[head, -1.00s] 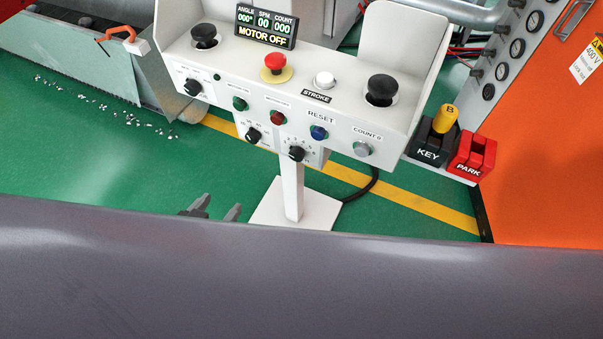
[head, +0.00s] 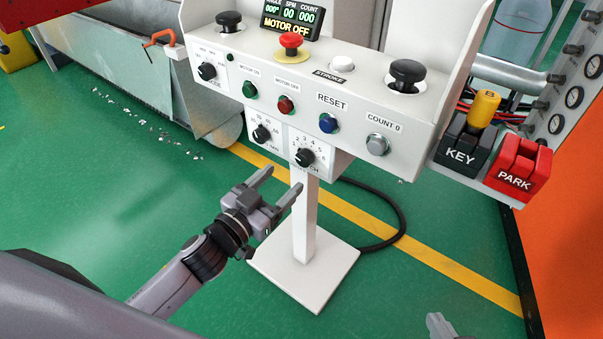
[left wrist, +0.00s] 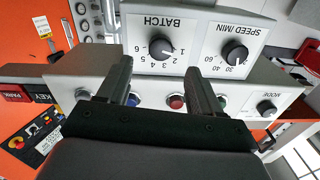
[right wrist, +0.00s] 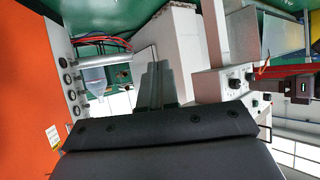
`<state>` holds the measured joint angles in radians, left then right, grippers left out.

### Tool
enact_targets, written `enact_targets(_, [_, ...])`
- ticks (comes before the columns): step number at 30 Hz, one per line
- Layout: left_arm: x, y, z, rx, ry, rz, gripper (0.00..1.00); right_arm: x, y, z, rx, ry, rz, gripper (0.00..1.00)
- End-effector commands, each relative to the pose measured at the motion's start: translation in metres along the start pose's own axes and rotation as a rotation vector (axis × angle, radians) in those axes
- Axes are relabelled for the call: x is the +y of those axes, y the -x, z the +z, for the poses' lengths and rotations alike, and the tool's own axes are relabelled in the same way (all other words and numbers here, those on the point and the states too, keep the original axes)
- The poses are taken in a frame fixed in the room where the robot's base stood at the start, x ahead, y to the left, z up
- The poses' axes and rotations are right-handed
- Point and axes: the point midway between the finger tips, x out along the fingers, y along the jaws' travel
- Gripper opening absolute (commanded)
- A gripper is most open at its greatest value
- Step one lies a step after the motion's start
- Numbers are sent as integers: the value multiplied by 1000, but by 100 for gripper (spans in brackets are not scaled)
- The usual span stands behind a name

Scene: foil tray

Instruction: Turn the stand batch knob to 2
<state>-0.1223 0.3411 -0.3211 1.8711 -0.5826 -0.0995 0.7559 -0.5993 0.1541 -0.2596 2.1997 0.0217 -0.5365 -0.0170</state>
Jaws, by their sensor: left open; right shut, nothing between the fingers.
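The batch knob (head: 305,157) is a black dial on a small white box under the stand's control panel (head: 225,95). In the left wrist view the batch knob (left wrist: 162,49) appears upside down, and its white mark seems to face the 1. My left gripper (head: 281,181) is open, below and in front of the knob, apart from it. In the left wrist view its fingers (left wrist: 159,70) straddle the line toward the knob with nothing between them. My right gripper (head: 440,326) shows only its tip at the bottom edge; in the right wrist view its fingers (right wrist: 157,84) are shut and empty.
The speed knob (head: 261,134) sits just left of the batch knob. Buttons, including blue reset (head: 328,123), line the panel above. A post (head: 305,220) on a white base stands below. Key (head: 461,150) and park (head: 517,172) blocks are at right. Green floor is open at left.

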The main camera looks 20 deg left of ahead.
Motion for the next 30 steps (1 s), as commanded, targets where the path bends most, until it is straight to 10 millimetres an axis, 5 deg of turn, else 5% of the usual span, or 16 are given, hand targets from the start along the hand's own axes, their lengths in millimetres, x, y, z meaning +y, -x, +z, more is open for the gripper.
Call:
enact_targets(15, [0,-57,0,-1,0,0,65,-5,-2,-4,21,10,-11,0])
enact_targets(28, [0,-65,0,-3,0,0,65,-6,-2,-5,23,12,-13,0])
enact_targets(30, [0,-65,0,-3,0,0,49,-6,-2,-5,23,12,-13,0])
